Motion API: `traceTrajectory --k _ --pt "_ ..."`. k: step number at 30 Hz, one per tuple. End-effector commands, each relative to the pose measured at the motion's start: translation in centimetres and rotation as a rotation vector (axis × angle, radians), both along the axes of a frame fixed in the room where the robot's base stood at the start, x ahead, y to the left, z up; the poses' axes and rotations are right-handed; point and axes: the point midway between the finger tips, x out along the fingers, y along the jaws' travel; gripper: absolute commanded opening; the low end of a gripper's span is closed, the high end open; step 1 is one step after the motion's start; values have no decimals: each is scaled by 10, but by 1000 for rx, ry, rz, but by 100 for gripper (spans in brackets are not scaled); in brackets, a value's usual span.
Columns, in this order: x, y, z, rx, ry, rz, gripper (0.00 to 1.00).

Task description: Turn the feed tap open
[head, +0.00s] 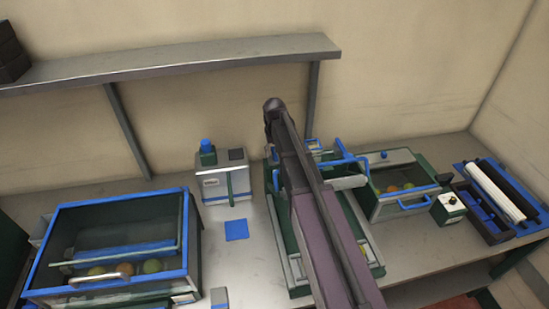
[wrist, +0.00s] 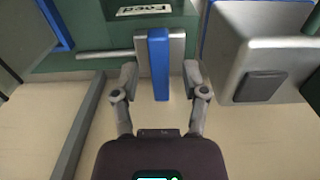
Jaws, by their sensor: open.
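The feed tap's blue lever (wrist: 158,62) stands straight along a grey metal plate (wrist: 176,45) in the wrist view, under a white label (wrist: 144,10) reading "Feed". My gripper (wrist: 160,72) is open, with one finger on each side of the lever. Gaps show between the fingers and the lever, so neither seems to touch it. In the head view my arm covers the middle of the bench, and I cannot make out the gripper or the tap there.
A grey box with a dark button (wrist: 262,87) sits close to the right finger. In the head view, a blue-framed bin (head: 112,198) with fruit stands left, a crate (head: 402,208) with fruit stands right, and a shelf (head: 180,62) runs above the bench.

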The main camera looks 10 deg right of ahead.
Motion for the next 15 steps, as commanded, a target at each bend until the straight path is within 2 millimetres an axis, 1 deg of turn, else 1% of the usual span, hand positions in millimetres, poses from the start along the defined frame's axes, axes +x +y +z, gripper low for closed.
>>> traceTrajectory --k 1,4,15 --pt "0 0 -5 0 0 0 57" --pt "0 0 -8 0 0 0 57" --pt "0 1 -10 0 0 1 57"
